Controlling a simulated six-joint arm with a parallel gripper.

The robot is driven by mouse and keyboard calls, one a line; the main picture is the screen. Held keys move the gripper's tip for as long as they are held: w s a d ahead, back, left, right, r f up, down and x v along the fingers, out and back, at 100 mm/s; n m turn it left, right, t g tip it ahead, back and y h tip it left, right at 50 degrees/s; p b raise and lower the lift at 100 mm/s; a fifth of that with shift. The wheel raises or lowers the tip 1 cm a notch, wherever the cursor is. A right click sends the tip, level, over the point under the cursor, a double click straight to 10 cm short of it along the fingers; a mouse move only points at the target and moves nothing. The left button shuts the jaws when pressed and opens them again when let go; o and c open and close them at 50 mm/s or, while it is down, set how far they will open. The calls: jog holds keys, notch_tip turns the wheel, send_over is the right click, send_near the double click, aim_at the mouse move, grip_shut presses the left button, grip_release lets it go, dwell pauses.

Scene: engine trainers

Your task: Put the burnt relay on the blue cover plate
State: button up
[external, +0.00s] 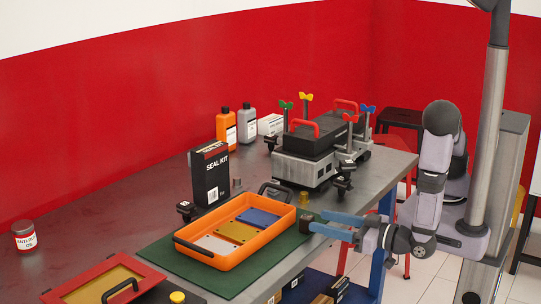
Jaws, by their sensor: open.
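The blue cover plate (258,217) lies in the far end of an orange tray (225,262), beside a yellow plate (235,231) and a pale plate (215,245). A small dark brown block (306,216), possibly the burnt relay, stands to the right of the tray. My gripper (317,221) reaches in from the right with two long blue fingers. The fingers are apart, and their tips are at or just right of the dark block. I cannot tell whether they touch it or are around it.
The tray, with black handles, sits on a green mat (160,252). A black seal kit box (210,174) stands behind it. A grey and black engine trainer (305,160) with red handles stands further back. The table's left middle is mostly clear.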

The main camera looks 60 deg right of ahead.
jog(key=shift+w+a+p, duration=0.2)
jog(key=shift+w+p, duration=0.1)
jog(key=shift+w, duration=1.15)
jog(key=shift+w+a+p, duration=0.2)
jog(key=shift+w+p, duration=0.1)
jog(key=shift+w, duration=1.1)
jog(key=shift+c, duration=0.6)
grip_shut()
jog(key=shift+r, duration=0.15)
jog(key=shift+r+p, duration=0.45)
jog(key=shift+r, duration=4.4)
notch_tip(320, 180, up, 11)
jog(key=p, duration=1.1)
send_over(312, 218)
jog(key=w, duration=0.2)
jog(key=shift+s+a+f, duration=0.15)
jog(key=shift+s+f, duration=0.05)
